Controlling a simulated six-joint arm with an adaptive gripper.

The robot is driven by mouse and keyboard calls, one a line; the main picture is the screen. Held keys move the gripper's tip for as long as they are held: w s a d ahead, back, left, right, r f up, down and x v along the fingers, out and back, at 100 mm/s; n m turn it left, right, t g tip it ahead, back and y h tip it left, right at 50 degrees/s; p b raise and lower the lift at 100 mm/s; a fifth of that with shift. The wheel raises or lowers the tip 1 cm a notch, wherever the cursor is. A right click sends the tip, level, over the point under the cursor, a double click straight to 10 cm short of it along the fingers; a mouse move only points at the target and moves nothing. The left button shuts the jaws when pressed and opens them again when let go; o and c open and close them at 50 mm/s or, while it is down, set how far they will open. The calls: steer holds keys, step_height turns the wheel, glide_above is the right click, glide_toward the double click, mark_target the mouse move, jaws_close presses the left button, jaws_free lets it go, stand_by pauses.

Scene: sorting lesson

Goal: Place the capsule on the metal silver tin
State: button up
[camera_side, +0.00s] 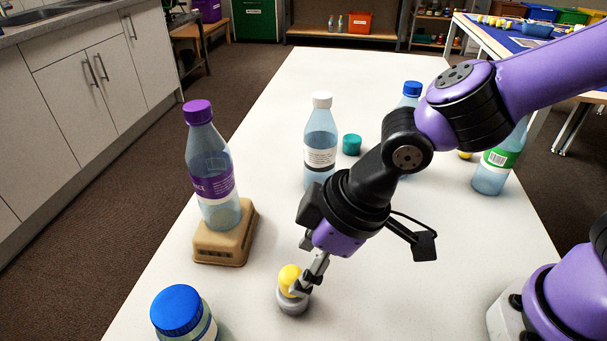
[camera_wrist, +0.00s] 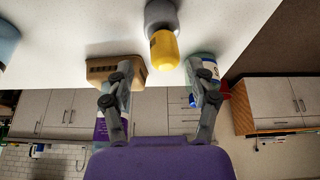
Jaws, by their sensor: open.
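The yellow capsule (camera_side: 289,277) stands on top of the round silver tin (camera_side: 293,302) on the white table, in the front middle of the side view. In the wrist view the capsule (camera_wrist: 163,52) shows near the top centre, with the grey tin (camera_wrist: 160,14) beyond it. My gripper (camera_side: 304,284) is open, close beside the capsule at its upper right in the side view, and partly covers it. In the wrist view the fingers of my gripper (camera_wrist: 157,68) are spread wide, with the capsule in line with the gap. I cannot tell whether a finger touches it.
A purple-capped bottle (camera_side: 211,170) stands on a brown block (camera_side: 226,240) at left. A blue-capped jar (camera_side: 180,312) is at front left. A white-capped bottle (camera_side: 320,140), a teal cap (camera_side: 352,145) and a green-labelled bottle (camera_side: 497,162) stand further back. The table right of the tin looks clear.

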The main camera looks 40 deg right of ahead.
steer(key=v, duration=0.8)
steer(key=s+d+r+m+t+h, duration=0.1)
steer(key=d+m, duration=0.8)
steer(key=d, duration=1.1)
steer(key=shift+s+d+r+t+h, duration=0.25)
steer(key=shift+t+h, duration=0.35)
steer(key=shift+h, duration=0.5)
